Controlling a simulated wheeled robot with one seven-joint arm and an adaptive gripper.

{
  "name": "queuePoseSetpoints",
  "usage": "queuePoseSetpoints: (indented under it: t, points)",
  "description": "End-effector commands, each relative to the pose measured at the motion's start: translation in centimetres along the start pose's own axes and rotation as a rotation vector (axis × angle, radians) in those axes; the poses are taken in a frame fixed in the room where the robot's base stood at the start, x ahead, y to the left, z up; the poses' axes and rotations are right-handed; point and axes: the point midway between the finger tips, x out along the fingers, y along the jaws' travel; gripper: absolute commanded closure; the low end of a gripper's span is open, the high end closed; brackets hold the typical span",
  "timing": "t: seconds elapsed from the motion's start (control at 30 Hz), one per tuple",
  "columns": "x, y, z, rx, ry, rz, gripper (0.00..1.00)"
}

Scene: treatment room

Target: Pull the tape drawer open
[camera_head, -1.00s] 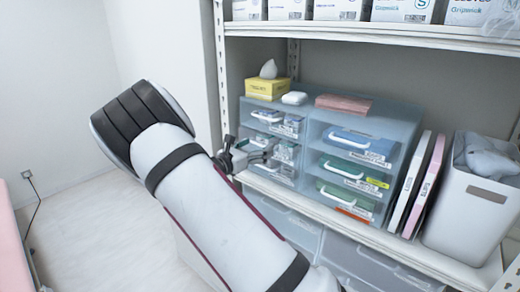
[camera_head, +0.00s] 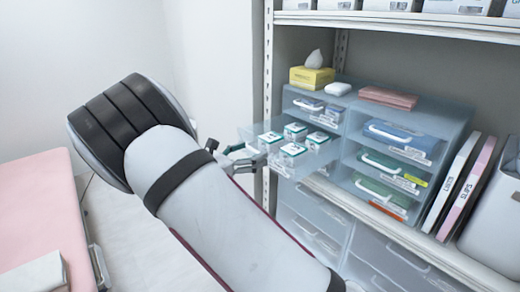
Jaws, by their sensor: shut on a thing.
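The tape drawer (camera_head: 314,163) is a translucent bluish tray in the left column of the small drawer cabinet (camera_head: 449,118). It stands well out from the cabinet, and several small white and green tape boxes (camera_head: 292,150) show inside. My gripper (camera_head: 248,157) is at the drawer's front, shut on its handle. The handle is mostly hidden by the fingers, and my arm covers the area below.
Closed drawers with white handles fill the right column (camera_head: 381,187). A yellow tissue box (camera_head: 311,77) sits on the cabinet. Binders (camera_head: 460,190) stand to its right. A shelf upright (camera_head: 268,110) is close behind the drawer. A pink bed (camera_head: 40,210) is at left.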

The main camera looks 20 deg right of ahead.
Motion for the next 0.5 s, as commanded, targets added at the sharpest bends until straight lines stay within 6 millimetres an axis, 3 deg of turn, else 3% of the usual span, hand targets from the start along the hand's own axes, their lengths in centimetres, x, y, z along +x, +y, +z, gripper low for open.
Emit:
queuePoseSetpoints:
  t: [0.47, 0.5]
  points:
    - [-0.53, -0.46, -0.16, -0.002, 0.001, -0.014, 0.75]
    - [-0.52, -0.46, -0.16, -0.002, 0.001, -0.014, 0.23]
